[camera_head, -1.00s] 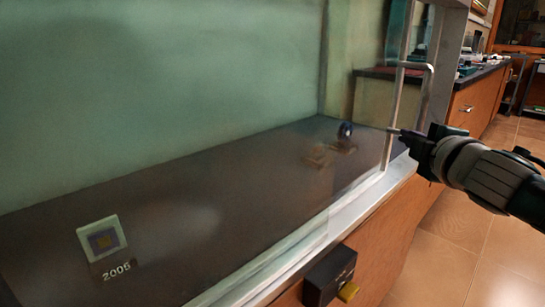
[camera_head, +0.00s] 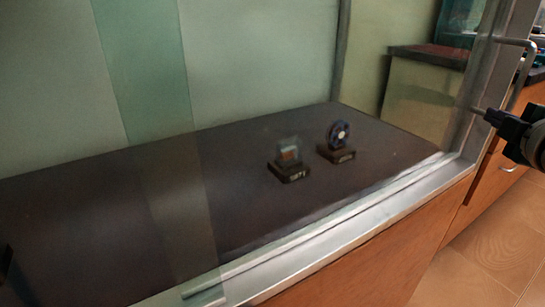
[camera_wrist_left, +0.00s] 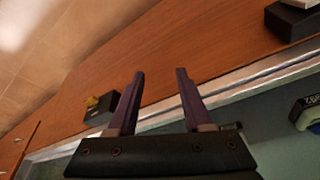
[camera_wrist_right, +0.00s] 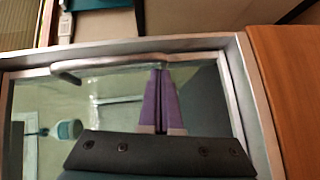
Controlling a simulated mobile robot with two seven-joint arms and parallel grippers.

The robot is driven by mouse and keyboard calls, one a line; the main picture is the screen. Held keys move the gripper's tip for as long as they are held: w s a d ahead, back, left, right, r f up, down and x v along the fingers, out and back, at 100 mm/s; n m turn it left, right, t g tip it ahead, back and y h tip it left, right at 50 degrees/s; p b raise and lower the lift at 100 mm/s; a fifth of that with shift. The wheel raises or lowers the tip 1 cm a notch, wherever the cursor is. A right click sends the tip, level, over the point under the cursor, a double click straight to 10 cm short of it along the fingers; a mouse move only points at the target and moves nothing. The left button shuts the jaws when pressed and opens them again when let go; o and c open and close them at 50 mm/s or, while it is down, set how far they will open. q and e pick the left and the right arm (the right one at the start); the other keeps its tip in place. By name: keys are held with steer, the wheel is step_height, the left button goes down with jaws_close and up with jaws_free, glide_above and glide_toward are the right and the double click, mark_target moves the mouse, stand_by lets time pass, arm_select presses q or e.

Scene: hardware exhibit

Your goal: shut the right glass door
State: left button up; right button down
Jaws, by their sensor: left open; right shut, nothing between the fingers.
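The right glass door (camera_head: 270,100) covers the front of the display case. Its metal upright edge is at the right of the head view, beside the case's end frame. I cannot tell whether a gap is left there. A bent bar handle (camera_head: 512,41) stands out from that edge and also shows in the right wrist view (camera_wrist_right: 105,62). My right gripper (camera_head: 477,110) is shut and empty, its tips at the upright below the handle; contact is unclear. In the right wrist view its fingers (camera_wrist_right: 160,74) point at the handle. My left gripper (camera_wrist_left: 160,74) is open and empty.
Inside the case, a blue wheel exhibit (camera_head: 339,133) and a small block exhibit (camera_head: 289,163) stand on the dark floor. A greenish vertical band (camera_head: 150,100) crosses the glass at left. Tiled floor (camera_head: 480,260) is clear.

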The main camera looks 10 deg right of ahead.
steer(key=shift+d+f, duration=0.2)
steer(key=shift+d, duration=0.1)
steer(key=shift+f, duration=0.1)
stand_by(0.3)
